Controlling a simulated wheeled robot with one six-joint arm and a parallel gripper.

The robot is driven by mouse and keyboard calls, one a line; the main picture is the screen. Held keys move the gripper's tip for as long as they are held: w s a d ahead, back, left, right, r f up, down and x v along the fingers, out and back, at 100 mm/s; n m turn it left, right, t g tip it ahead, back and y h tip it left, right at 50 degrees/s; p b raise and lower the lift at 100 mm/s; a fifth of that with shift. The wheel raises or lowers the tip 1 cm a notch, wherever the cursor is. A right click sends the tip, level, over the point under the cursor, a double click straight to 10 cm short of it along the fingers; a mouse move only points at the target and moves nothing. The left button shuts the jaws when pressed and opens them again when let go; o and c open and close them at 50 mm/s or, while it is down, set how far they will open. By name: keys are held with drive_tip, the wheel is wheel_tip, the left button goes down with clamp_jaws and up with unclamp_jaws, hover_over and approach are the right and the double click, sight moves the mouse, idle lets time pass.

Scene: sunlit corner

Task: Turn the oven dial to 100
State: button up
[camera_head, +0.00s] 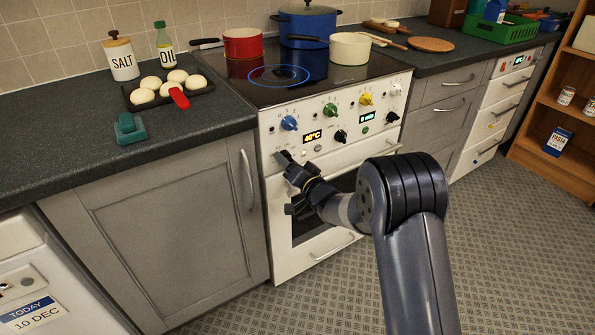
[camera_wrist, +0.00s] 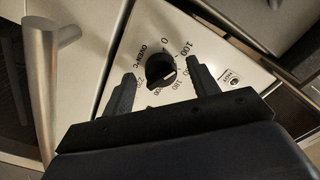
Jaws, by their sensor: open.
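The oven dial (camera_wrist: 160,70) is a round black knob on the white panel, marked "OVEN °C" with a printed scale including 0 and 100. It shows in the wrist view between the two fingers of my open gripper (camera_wrist: 160,72), with a finger on each side. I cannot tell whether the fingers touch it. A small light mark shows at the knob's lower edge, but its exact setting is unclear. In the head view my gripper (camera_head: 286,182) is at the left of the oven front and hides the dial.
Blue (camera_head: 289,123), green (camera_head: 330,110) and yellow (camera_head: 366,98) knobs line the stove panel above. A cabinet handle (camera_head: 247,178) is to the left. Pots (camera_head: 350,48) stand on the hob.

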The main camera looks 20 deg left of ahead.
drive_tip(key=v, duration=1)
drive_tip(key=shift+s+p, duration=0.2)
drive_tip(key=shift+p, duration=0.1)
drive_tip(key=shift+w, duration=0.1)
drive_tip(key=x, duration=1)
drive_tip(key=shift+w+a+b, duration=0.25)
drive_tip(key=shift+b, duration=0.15)
